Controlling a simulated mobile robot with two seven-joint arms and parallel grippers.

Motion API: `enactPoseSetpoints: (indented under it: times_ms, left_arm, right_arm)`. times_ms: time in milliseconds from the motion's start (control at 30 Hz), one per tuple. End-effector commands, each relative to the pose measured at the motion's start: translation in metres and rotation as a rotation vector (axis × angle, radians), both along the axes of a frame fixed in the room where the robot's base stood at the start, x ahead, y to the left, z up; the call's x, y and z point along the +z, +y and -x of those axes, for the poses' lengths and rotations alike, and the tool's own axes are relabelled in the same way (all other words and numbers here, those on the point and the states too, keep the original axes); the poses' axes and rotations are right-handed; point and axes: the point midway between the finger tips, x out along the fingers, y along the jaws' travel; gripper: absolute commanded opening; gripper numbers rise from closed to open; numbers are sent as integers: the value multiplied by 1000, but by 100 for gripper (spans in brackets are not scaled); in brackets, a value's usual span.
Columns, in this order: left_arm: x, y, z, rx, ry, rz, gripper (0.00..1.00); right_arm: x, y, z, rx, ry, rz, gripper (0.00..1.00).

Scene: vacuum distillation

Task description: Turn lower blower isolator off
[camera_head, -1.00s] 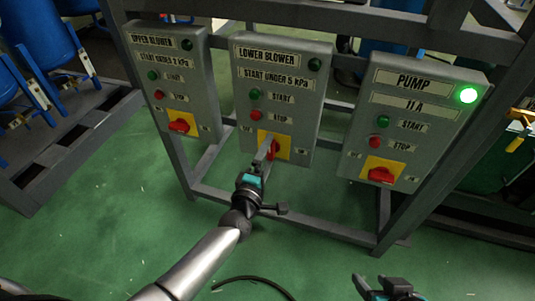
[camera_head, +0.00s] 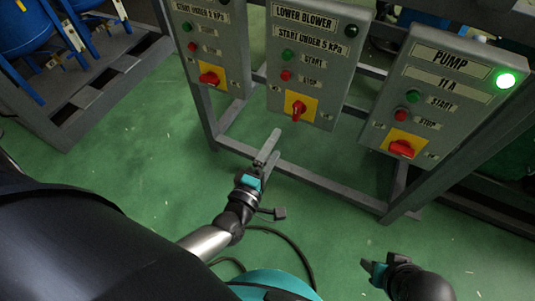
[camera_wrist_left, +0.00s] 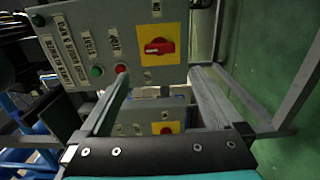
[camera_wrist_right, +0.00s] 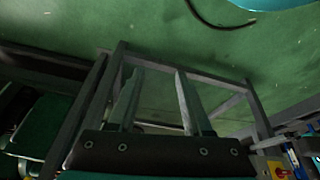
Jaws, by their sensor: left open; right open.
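The lower blower isolator (camera_head: 297,110) is a red rotary handle on a yellow plate, low on the middle grey box (camera_head: 313,62). Its handle stands upright, along the box's height. In the left wrist view the red handle (camera_wrist_left: 158,47) lies across the picture, since the box appears turned sideways. My left gripper (camera_head: 273,145) is open and empty, below and apart from the isolator, with its fingers pointing up towards it. My right gripper (camera_head: 372,270) is open and empty, low in front of the frame, far from the boxes.
The upper blower box (camera_head: 212,45) stands to the left and the pump box (camera_head: 440,100) to the right, with a lit green lamp (camera_head: 505,80). A grey metal frame (camera_head: 330,183) carries them. Green floor (camera_head: 335,235) is open in front, with a black hose (camera_head: 295,247).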

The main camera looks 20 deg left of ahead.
Motion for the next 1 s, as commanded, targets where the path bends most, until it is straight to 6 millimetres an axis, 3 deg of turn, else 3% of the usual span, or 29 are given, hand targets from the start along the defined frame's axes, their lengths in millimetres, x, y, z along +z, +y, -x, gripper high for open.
enactPoseSetpoints:
  times_ms: [100, 300, 867, 1000]
  left_arm:
    - [1, 0, 18, 0, 2, 0, 100]
    - [0, 1, 30, -1, 0, 0, 100]
    - [0, 0, 30, -3, 1, -2, 100]
    - [-1, -12, 29, -53, 30, -57, 100]
  right_arm:
    - [-8, 0, 1, 0, 13, 0, 50]
    - [-16, 0, 3, 1, 22, 2, 50]
    - [-16, 0, 2, 1, 22, 2, 50]
    - [-16, 0, 2, 1, 21, 2, 50]
